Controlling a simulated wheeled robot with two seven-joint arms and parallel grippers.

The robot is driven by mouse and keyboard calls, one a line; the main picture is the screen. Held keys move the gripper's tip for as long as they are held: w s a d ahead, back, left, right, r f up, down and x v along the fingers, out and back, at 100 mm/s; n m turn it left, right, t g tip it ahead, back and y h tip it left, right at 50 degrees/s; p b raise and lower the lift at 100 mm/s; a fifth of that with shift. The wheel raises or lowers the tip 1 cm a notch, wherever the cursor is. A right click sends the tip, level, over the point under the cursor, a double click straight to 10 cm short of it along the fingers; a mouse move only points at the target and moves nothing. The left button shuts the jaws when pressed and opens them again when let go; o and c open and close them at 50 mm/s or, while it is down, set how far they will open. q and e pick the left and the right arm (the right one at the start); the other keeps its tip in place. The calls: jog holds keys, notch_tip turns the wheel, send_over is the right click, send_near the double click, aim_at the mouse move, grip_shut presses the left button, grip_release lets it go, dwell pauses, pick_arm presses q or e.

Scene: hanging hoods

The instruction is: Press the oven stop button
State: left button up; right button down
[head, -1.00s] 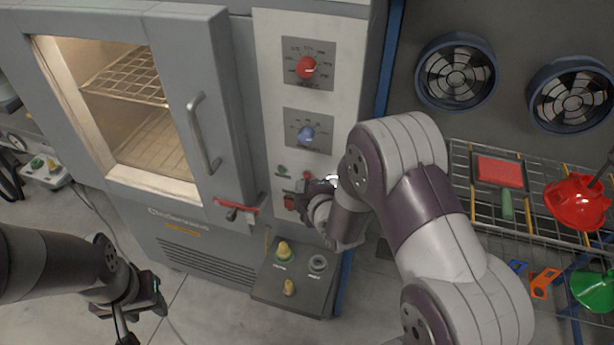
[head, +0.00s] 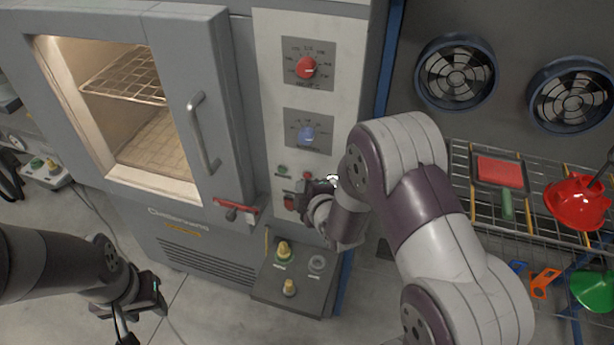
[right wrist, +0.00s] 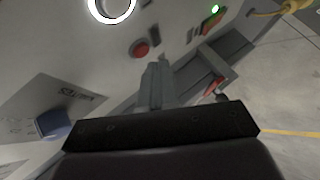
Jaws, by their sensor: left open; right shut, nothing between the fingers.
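The oven's control panel (head: 267,100) carries a red round button (head: 307,175) beside a small green button (head: 282,170). The red button also shows in the right wrist view (right wrist: 140,48), just past my right fingertips. My right gripper (head: 306,189) is shut and empty, close in front of the lower panel. In the right wrist view its fingertips (right wrist: 155,68) are just below the red button; I cannot tell whether they touch anything. The button labels are unreadable. My left gripper (head: 145,315) is open and empty at lower left, away from the oven.
A red knob (head: 306,67) and a blue knob (head: 307,135) sit above the buttons. A lit white ring (right wrist: 110,8) and red switch (right wrist: 211,24) flank the red button. The oven door (head: 190,110) is at left, a wire rack (head: 530,235) at right.

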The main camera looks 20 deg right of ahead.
jog(key=shift+w, duration=0.1)
dwell(0.4)
jog(key=shift+w+d, duration=0.25)
jog(key=shift+w, duration=0.05)
jog(key=shift+w+d, duration=0.2)
jog(key=shift+w, duration=0.1)
dwell(0.6)
jog(key=shift+s, duration=0.1)
jog(key=shift+s+a+b, duration=0.3)
jog(key=shift+s+a, duration=0.15)
jog(key=shift+s, duration=0.15)
jog(key=s+a, duration=0.1)
jog(key=s, duration=0.1)
jog(key=s+a, duration=0.1)
jog(key=s, duration=0.1)
jog(key=shift+a, duration=0.4)
dwell(0.8)
